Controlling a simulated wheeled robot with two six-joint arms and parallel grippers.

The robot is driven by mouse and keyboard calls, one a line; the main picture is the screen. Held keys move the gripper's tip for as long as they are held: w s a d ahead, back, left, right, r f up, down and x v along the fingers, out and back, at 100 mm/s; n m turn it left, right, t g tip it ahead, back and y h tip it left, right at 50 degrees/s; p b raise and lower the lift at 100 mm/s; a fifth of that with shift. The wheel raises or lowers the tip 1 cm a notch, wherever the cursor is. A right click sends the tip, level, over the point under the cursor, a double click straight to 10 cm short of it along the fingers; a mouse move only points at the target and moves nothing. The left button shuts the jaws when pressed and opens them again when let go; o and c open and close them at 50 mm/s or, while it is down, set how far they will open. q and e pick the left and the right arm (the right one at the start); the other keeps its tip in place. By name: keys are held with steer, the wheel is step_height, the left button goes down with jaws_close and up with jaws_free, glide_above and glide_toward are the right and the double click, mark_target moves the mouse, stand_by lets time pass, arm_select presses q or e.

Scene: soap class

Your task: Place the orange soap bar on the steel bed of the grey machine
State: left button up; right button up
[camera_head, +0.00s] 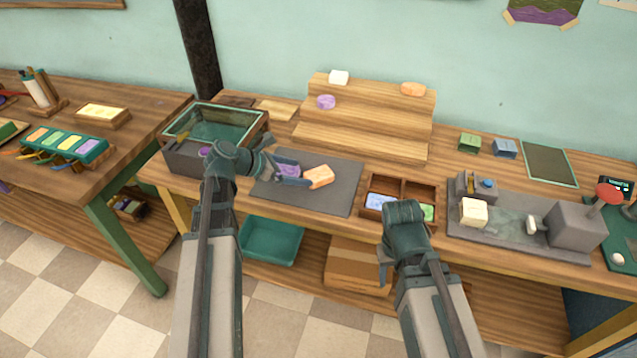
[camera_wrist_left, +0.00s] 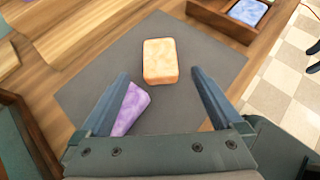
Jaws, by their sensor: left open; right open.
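The orange soap bar (camera_head: 319,177) lies on the dark grey mat (camera_head: 335,200) on the workbench. In the left wrist view the orange soap (camera_wrist_left: 160,61) lies ahead of my left gripper (camera_wrist_left: 165,85), roughly between the lines of its open fingers. A purple soap (camera_head: 289,170) lies on the mat close by; in the left wrist view it (camera_wrist_left: 131,108) is beside the left finger. My left gripper (camera_head: 292,172) is open and empty. My right gripper (camera_head: 384,268) is open near the bench's front edge. The grey machine's steel bed (camera_head: 500,222) is at right, with a cream block (camera_head: 473,212) at its left end.
A wooden tray (camera_head: 400,183) with blue and green soaps stands between mat and machine. A stepped wooden stand (camera_head: 360,135) holds soaps behind the mat. A glass-walled tank (camera_head: 215,125) stands left. The machine's red-knobbed lever (camera_head: 608,194) rises at right.

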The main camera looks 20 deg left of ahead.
mark_target(317, 174)
arm_select(q)
steer(key=shift+x, duration=0.85)
steer(key=shift+d, duration=0.1)
steer(key=b+x, duration=0.3)
steer(key=x, duration=0.1)
steer(key=shift+w+f, duration=0.15)
steer(key=shift+f, duration=0.1)
steer(key=shift+w+d+f, duration=0.1)
steer(key=shift+w+d, duration=0.15)
steer(key=shift+c, duration=0.4)
jaws_close()
